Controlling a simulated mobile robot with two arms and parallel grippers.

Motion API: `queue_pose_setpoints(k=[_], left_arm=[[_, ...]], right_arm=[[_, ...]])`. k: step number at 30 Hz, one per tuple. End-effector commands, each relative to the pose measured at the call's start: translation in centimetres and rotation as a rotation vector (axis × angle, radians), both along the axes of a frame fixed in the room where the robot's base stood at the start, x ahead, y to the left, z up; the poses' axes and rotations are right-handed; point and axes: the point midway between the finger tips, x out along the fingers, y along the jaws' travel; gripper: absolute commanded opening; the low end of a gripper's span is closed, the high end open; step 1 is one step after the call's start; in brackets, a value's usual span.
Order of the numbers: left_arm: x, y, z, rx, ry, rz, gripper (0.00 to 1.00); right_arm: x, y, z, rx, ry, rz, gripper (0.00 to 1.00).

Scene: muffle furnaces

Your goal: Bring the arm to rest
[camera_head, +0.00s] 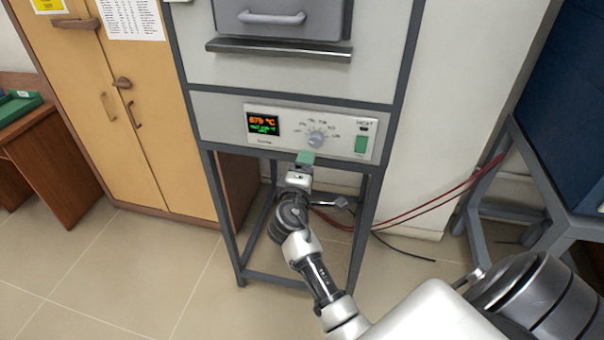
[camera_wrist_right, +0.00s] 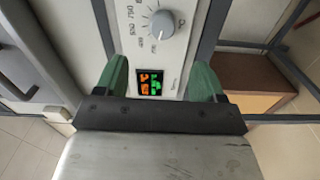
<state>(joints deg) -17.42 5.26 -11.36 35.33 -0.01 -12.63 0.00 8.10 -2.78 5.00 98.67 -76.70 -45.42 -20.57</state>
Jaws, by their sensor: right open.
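My right arm (camera_head: 320,280) reaches up from the lower right toward the furnace. Its gripper (camera_head: 305,158) has green fingers and is in front of the lower edge of the furnace's control panel (camera_head: 345,137). In the right wrist view the gripper (camera_wrist_right: 160,68) is open, with the fingers apart and nothing between them but the view of the panel. The lit display (camera_wrist_right: 151,83) and the grey dial (camera_wrist_right: 163,24) show beyond the fingers. I cannot tell whether a fingertip touches the panel. My left gripper is not in view.
The furnace (camera_head: 290,70) stands on a dark metal frame (camera_head: 228,215). Wooden cabinets (camera_head: 130,110) stand at left. A blue unit (camera_head: 565,110) stands at right, with red cables (camera_head: 430,195) on the floor side. The floor at lower left is clear.

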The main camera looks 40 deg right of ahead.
Motion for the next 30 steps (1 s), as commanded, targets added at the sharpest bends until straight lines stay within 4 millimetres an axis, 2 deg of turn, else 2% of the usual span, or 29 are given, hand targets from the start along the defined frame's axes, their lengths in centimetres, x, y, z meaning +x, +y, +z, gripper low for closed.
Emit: queue_pose_setpoints(k=[5,14,20,23,26,30], left_arm=[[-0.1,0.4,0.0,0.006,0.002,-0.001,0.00],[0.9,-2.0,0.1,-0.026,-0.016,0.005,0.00],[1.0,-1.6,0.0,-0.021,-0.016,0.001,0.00],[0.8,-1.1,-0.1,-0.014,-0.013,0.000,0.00],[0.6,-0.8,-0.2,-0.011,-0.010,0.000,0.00],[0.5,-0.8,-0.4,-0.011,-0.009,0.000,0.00]], right_arm=[[0.1,-0.2,0.0,-0.001,-0.001,0.001,0.69],[0.1,-0.2,0.0,-0.001,-0.001,0.001,0.69],[0.2,0.0,-0.6,0.008,0.008,0.011,0.69],[0.5,0.7,-3.6,0.054,0.048,0.053,0.69],[0.4,2.2,-9.3,0.151,0.124,0.124,0.69],[-1.6,5.0,-19.5,0.350,0.251,0.218,0.69]])
